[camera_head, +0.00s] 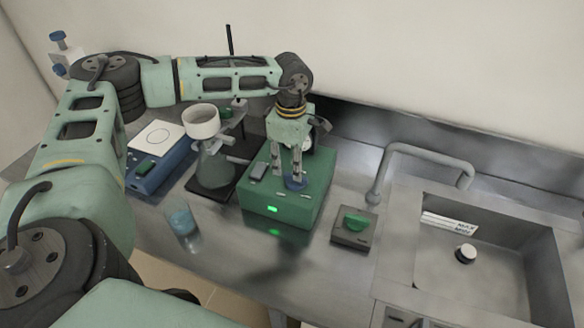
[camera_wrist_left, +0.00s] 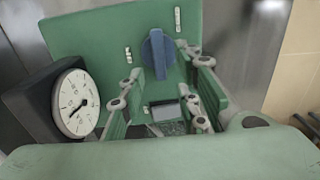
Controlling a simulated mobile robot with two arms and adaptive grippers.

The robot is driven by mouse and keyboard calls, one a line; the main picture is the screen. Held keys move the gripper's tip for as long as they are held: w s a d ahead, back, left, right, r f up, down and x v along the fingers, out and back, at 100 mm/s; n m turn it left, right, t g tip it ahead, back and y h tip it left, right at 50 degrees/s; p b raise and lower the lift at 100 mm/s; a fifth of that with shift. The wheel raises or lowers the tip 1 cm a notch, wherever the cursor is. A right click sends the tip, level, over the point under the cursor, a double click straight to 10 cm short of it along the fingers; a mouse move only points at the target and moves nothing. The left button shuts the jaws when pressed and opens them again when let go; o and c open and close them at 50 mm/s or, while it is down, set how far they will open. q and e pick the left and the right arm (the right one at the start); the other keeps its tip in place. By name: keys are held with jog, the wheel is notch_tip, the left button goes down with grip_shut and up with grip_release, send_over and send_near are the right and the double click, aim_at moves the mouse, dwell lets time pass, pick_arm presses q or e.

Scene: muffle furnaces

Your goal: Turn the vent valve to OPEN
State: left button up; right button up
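The vent valve looks to be the blue knob (camera_head: 296,182) on top of the green box (camera_head: 318,185). In the left wrist view the blue knob (camera_wrist_left: 155,52) is a bar lying nearly along the picture's height, with small white labels near it that I cannot read. My left gripper (camera_head: 286,175) points down over the box, its fingers apart and empty. In the left wrist view the gripper (camera_wrist_left: 160,66) has a finger on each side of the knob's lower part; I cannot tell whether they touch it. My right gripper is out of view.
A round dial gauge (camera_wrist_left: 76,103) stands beside the box. A grey block with a green knob (camera_head: 355,222) and a sink (camera_head: 400,255) with a tap lie to the right. A flask on a stand (camera_head: 215,168), a blue hotplate (camera_head: 160,178) and a glass beaker (camera_head: 183,224) stand left.

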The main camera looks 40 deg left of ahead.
aim_at(291, 175)
pick_arm(q)
jog(key=shift+f+p, duration=0.35)
jog(key=shift+f, duration=1.4)
grip_shut()
